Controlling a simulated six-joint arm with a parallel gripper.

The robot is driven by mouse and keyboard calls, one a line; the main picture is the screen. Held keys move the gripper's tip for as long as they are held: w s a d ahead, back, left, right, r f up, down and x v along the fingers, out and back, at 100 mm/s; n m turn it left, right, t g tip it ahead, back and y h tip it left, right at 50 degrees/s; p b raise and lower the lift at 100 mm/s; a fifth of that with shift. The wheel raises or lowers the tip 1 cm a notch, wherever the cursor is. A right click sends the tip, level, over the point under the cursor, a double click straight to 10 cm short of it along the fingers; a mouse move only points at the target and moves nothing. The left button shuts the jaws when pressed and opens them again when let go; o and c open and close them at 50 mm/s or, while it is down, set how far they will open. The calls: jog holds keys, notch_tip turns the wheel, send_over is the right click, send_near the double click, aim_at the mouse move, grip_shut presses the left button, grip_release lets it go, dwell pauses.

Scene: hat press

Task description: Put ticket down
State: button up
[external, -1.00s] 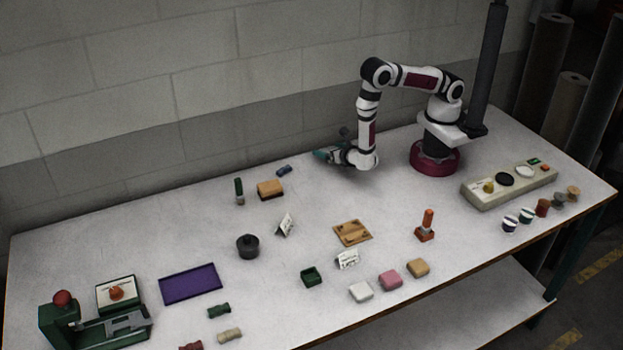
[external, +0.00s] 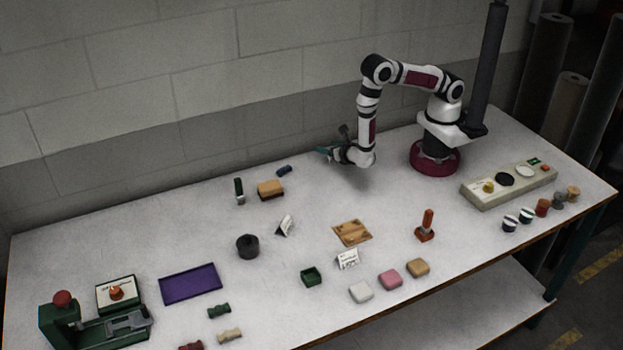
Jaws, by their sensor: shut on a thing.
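My gripper (external: 326,151) is shut, with its teal fingers pointing left above the back of the table, near the wall. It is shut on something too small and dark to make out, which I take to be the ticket. Below and left of it, a white folded card (external: 286,225) with writing stands on the table. A second white folded card (external: 347,260) stands nearer the front, behind the coloured blocks.
A purple tray (external: 190,284) lies at left, beside the green press (external: 110,325). A black round pot (external: 247,246), a tan block (external: 270,188) and an orange-handled stamp (external: 426,226) stand about. A control panel (external: 509,187) is at right. The table below my gripper is clear.

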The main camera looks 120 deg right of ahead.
notch_tip(320, 180, up, 9)
jog(key=n+t+y, duration=0.4)
jog(key=n+t, duration=0.4)
send_over(313, 215)
notch_tip(313, 215, down, 6)
jog(key=shift+s+d+r, duration=0.1)
jog(key=shift+r, duration=0.1)
notch_tip(313, 215, down, 4)
jog(key=shift+f, duration=0.1)
jog(key=shift+f, duration=0.1)
jog(key=o, duration=1.3)
